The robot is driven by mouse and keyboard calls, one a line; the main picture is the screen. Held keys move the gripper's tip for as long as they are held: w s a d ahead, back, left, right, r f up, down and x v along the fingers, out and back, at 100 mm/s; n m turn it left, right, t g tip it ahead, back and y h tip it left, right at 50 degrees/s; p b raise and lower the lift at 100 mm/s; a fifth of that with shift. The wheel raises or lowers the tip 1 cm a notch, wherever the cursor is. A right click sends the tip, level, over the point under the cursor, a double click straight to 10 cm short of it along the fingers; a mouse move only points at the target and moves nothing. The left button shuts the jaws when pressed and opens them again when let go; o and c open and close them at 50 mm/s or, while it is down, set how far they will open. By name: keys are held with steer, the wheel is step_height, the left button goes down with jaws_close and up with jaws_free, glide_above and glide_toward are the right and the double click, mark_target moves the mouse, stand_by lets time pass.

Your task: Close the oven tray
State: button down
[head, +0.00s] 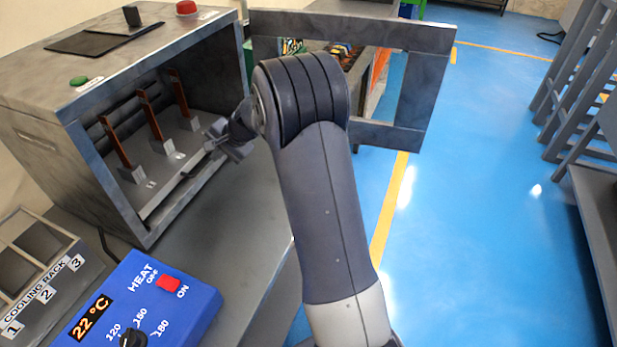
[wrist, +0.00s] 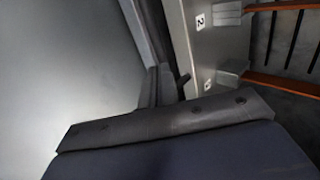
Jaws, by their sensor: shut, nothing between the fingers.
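The oven (head: 110,180) is a grey box at the left of the head view, with its front open. The oven tray (head: 165,203) lies at the floor of its opening and bears upright copper-coloured bars (head: 155,118) in numbered grey holders. In the wrist view the tray (wrist: 180,35) runs along the upper right, with a label 2 and bars beside it. My gripper (head: 214,140) is shut and empty, at the right end of the tray's front edge. Its fingers (wrist: 165,88) show close to the tray in the wrist view; I cannot tell whether they touch it.
An open grey door frame (head: 415,95) stands out to the right behind my arm. A blue heat control box (head: 190,300) and a cooling rack (head: 75,245) stand at the front left. A red button (head: 187,8) is on the oven top.

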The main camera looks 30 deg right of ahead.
steer(key=shift+w+a, duration=0.8)
steer(key=shift+w, duration=0.25)
steer(key=shift+r, duration=0.1)
